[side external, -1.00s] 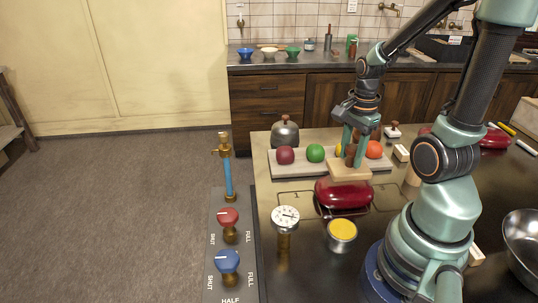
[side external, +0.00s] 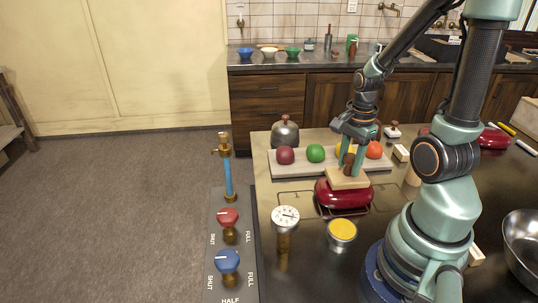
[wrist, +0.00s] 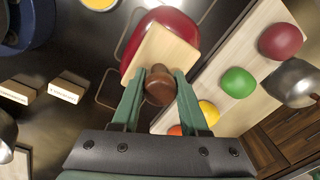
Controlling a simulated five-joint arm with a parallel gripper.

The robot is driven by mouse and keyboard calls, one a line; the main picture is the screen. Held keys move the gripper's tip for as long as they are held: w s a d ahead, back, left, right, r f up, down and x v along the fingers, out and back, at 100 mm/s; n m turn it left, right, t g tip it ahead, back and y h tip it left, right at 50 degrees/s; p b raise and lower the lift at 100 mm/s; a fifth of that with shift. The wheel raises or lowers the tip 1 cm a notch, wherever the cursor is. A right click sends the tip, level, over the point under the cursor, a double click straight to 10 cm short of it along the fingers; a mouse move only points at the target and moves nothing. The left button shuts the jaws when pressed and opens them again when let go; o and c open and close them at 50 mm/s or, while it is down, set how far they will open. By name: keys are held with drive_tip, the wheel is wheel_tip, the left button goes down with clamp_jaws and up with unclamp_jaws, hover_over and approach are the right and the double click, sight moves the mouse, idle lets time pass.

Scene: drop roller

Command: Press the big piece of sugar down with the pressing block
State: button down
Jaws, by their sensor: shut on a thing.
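The pressing block (side external: 346,182) is a pale wooden slab with a brown knob on top. My gripper (side external: 348,160) is shut on the knob, which shows between the fingers in the wrist view (wrist: 160,86). A glossy dark red rounded lump (side external: 343,198), which I take for the big piece of sugar, lies on the dark worktop directly below the block. The block covers much of it in the wrist view, where its red edge (wrist: 168,17) shows. The block's underside is at the lump's top; whether it touches is hard to tell.
Behind is a pale board (side external: 300,170) with red, green, yellow and orange balls. A grey domed lid (side external: 285,131) stands at the back left. A dial gauge (side external: 285,217) and a yellow-topped tin (side external: 342,231) stand in front. A metal bowl (side external: 523,240) is at right.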

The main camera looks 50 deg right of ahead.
sight(347, 173)
drive_tip(key=shift+f, duration=0.6)
drive_tip(key=shift+f, duration=0.15)
idle(0.7)
drive_tip(key=shift+f, duration=0.9)
idle(1.9)
drive_tip(key=shift+r, duration=3.5)
